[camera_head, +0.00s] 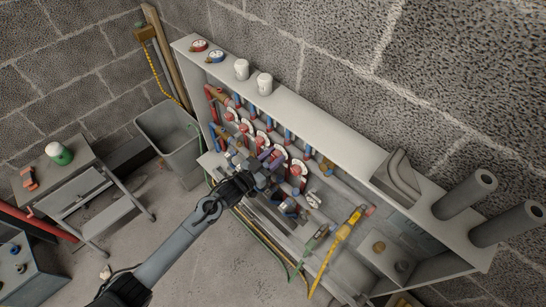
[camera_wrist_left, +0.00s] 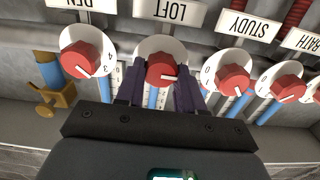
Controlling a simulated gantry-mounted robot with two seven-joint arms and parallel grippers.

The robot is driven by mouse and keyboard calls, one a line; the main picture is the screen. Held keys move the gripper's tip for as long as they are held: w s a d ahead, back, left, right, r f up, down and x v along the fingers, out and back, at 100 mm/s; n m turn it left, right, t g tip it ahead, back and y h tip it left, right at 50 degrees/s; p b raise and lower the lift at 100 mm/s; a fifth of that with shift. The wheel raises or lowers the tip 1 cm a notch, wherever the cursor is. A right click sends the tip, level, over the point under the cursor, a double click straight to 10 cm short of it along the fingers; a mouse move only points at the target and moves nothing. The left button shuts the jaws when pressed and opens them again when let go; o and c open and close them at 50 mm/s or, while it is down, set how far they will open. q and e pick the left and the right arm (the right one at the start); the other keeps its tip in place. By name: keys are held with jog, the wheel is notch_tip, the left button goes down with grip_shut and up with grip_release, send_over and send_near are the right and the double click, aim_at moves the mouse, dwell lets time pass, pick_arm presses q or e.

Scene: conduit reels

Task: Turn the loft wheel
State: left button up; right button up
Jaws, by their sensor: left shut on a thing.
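The loft wheel (camera_wrist_left: 165,72) is a red round knob with a white pointer line on a white dial, beside a LOFT label (camera_wrist_left: 170,12) that reads upside down in the left wrist view. Its pointer line faces right there. My left gripper (camera_wrist_left: 160,88) has its dark purple fingers on both sides of the wheel, shut on it. In the head view the left gripper (camera_head: 271,160) reaches the row of red wheels from the lower left, with the loft wheel (camera_head: 278,152) partly covered by the fingers. My right gripper is not in view.
The den wheel (camera_wrist_left: 81,59) and study wheel (camera_wrist_left: 233,79) sit close on either side. A brass valve (camera_wrist_left: 53,98) is beyond the den wheel. A grey bin (camera_head: 168,136) stands left of the cabinet.

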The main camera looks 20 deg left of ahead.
pick_arm(q)
jog(key=m, duration=0.4)
jog(key=shift+p, duration=0.3)
jog(key=m, duration=0.4)
jog(key=shift+d+m, duration=0.1)
jog(key=shift+m, duration=0.2)
jog(key=m, duration=0.4)
jog(key=shift+s+f+m, duration=0.1)
jog(key=shift+f+m, duration=0.05)
jog(key=shift+m, duration=2.15)
jog(key=o, duration=1)
jog(key=shift+o, duration=0.2)
